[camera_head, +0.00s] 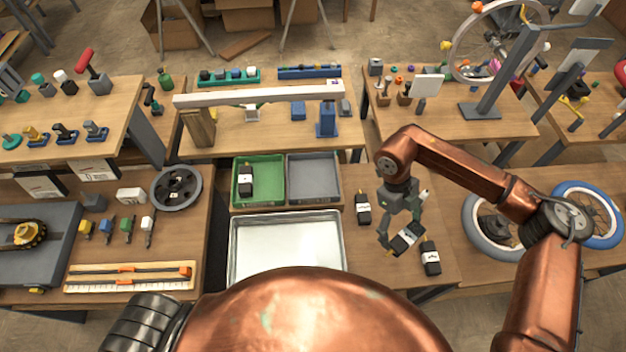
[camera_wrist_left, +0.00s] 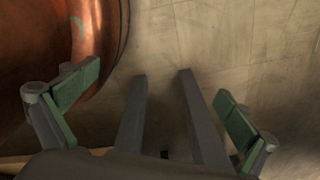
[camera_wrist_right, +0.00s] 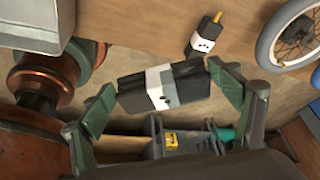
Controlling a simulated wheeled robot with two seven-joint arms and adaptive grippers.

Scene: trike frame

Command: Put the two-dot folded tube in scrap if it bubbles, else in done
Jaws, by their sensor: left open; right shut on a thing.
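My right gripper (camera_head: 404,225) is shut on a black folded tube (camera_head: 408,238) with a white band, held tilted above the right table. In the right wrist view, the held tube (camera_wrist_right: 164,88) lies between the pads; its dot count is unclear. Similar tubes lie on the table, one upper left of the gripper (camera_head: 363,209) and one lower right of it (camera_head: 430,258). Another tube (camera_head: 246,180) lies in the green bin (camera_head: 272,202). A grey bin (camera_head: 314,185) beside it is empty. A metal basin (camera_head: 286,245) stands below both bins. My left gripper (camera_wrist_left: 157,103) is open and empty above the floor.
A blue-rimmed wheel (camera_head: 590,215) and another wheel (camera_head: 490,225) lie at the right. A long white beam on blocks (camera_head: 260,95) stands behind the bins.

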